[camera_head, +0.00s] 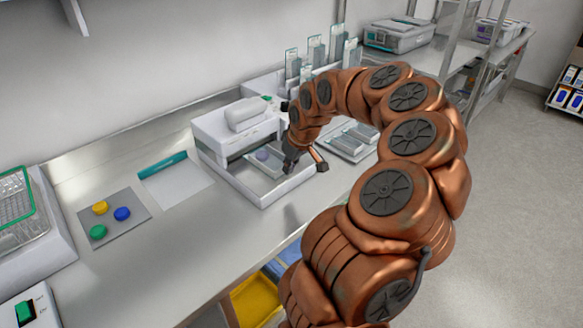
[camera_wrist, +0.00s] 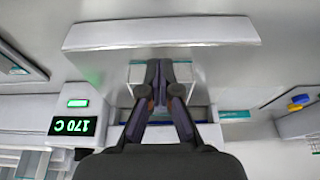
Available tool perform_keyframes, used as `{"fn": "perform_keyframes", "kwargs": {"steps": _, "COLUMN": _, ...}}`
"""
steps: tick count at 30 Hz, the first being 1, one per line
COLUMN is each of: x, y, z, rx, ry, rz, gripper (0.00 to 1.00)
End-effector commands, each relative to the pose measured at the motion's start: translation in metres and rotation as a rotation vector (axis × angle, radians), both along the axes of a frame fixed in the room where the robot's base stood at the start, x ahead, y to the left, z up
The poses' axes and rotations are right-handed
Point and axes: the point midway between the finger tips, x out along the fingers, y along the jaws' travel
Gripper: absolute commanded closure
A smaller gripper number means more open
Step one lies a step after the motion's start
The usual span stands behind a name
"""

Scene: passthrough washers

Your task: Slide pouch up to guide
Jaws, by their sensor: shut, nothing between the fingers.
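My gripper (camera_head: 290,163) is low at the right side of the pouch; contact cannot be told. In the wrist view my gripper (camera_wrist: 160,68) has its fingertips together with nothing between them. A pale patch behind the fingers may be the pouch, mostly covered. The machine's green display (camera_wrist: 75,126) reads 170 C, upside down. I cannot pick out the guide for certain.
Left of the machine lie a white sheet with a teal strip (camera_head: 163,165) and a grey mat (camera_head: 128,232) with yellow, blue and green discs. A grey tray (camera_head: 345,143) with packs stands to the right. Upright pouches (camera_head: 315,50) stand behind. Bare counter lies in front.

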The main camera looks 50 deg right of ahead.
Motion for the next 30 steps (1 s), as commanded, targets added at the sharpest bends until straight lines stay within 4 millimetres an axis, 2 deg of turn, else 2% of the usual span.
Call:
{"fn": "perform_keyframes", "kwargs": {"steps": 21, "x": 0.023, "y": 0.000, "z": 0.000, "rx": 0.000, "ry": 0.001, "rz": 0.001, "gripper": 1.00}}
{"fn": "perform_keyframes", "kwargs": {"steps": 30, "x": 0.017, "y": -0.001, "z": 0.007, "rx": -0.001, "ry": -0.002, "rz": 0.000, "gripper": 1.00}}
